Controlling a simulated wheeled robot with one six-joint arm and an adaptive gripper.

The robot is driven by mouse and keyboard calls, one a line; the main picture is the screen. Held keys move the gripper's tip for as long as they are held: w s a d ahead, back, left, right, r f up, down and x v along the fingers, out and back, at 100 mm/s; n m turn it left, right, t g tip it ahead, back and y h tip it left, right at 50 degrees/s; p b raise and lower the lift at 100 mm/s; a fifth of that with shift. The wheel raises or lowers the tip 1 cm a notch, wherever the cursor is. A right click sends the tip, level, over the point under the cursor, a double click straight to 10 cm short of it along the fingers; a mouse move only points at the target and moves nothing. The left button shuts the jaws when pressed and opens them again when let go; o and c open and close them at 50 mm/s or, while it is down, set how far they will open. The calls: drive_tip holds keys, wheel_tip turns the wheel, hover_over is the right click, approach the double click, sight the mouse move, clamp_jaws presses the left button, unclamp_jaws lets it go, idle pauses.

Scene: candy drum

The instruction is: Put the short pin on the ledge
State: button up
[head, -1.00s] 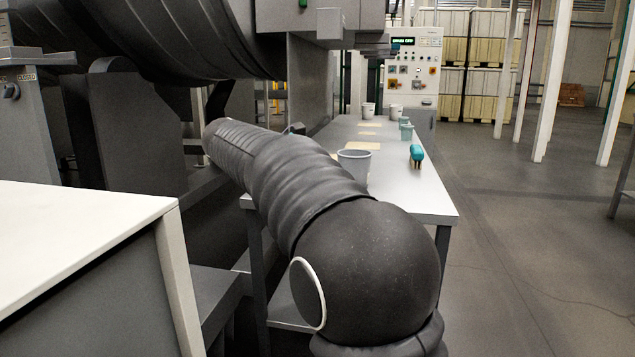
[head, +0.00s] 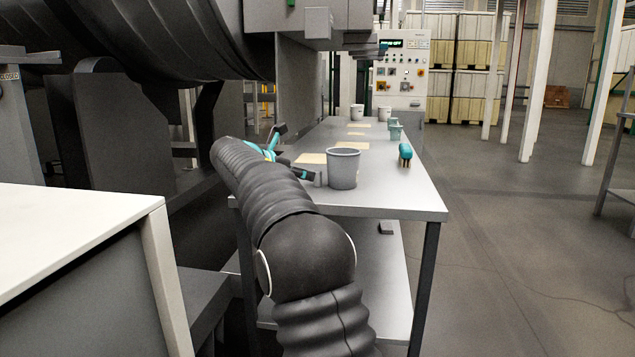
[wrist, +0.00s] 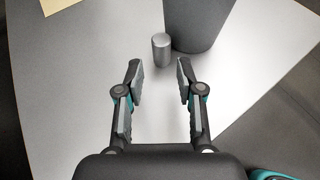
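A short grey metal pin (wrist: 161,50) stands upright on the table in the wrist view, next to a grey bucket (wrist: 197,22). My gripper (wrist: 159,64) is open and empty, and the pin appears just beyond its fingertips, between their lines. In the head view my gripper (head: 293,153) is partly hidden behind my arm, near the left edge of the table (head: 395,195). The bucket (head: 343,170) stands right of it there. A small grey shape (head: 319,179) left of the bucket looks like the pin. I cannot tell which surface is the ledge.
Pale sheets (head: 311,158) lie along the table. The large dark drum (head: 140,35) hangs at upper left. A white-topped cabinet (head: 75,225) is at front left. Open floor lies right.

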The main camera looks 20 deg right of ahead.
sight(315, 187)
drive_tip(key=b+x, duration=0.1)
drive_tip(key=x, duration=0.4)
drive_tip(key=shift+s+f, duration=0.15)
drive_tip(key=shift+d+f, duration=0.1)
drive_tip(key=shift+d, duration=0.2)
clamp_jaws()
